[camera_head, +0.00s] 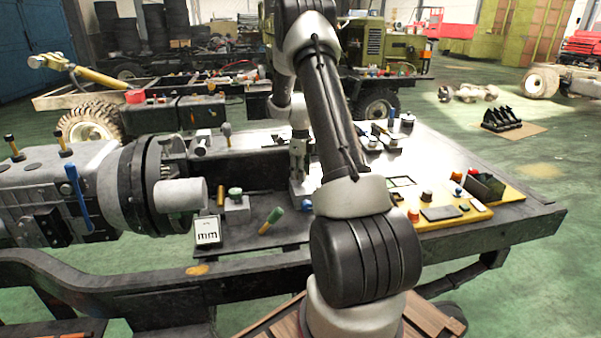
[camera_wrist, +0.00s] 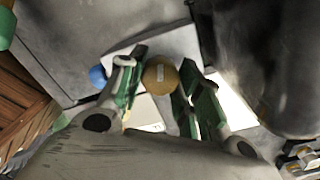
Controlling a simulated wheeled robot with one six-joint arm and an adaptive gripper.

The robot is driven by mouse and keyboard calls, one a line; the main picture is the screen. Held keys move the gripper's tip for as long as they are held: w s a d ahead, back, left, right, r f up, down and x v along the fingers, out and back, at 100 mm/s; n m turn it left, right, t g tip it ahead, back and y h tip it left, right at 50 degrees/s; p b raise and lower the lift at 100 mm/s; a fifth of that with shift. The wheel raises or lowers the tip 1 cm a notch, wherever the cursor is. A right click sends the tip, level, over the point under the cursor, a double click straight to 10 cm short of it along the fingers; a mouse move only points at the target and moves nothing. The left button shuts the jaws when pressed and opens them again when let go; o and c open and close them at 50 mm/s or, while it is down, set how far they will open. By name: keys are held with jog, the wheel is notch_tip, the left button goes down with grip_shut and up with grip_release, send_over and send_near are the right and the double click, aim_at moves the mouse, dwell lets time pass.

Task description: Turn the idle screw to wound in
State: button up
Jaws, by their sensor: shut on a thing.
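A round tan knob (camera_wrist: 160,75) with a small pale label sits between the green-padded fingers of my gripper (camera_wrist: 158,92) in the wrist view. The fingers are shut on it from both sides. The knob has a pale shank below it and stands by a light grey block (camera_wrist: 182,45). I cannot tell for certain that it is the idle screw, nor how far it is turned. In the head view my gripper (camera_head: 298,162) points down at a pale block (camera_head: 301,189) on the bench, and the knob is hidden there.
A blue ball knob (camera_wrist: 97,76) is close beside the left finger. A green-topped block (camera_head: 236,198), a green-handled lever (camera_head: 272,219) and an "mm" card (camera_head: 208,231) stand left of my gripper. A large grey gearbox (camera_head: 75,195) fills the left; a yellow board (camera_head: 480,215) lies right.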

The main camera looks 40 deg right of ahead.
jog(key=shift+r, duration=0.1)
jog(key=o, duration=1)
jog(key=shift+o, duration=0.2)
notch_tip(320, 180, up, 12)
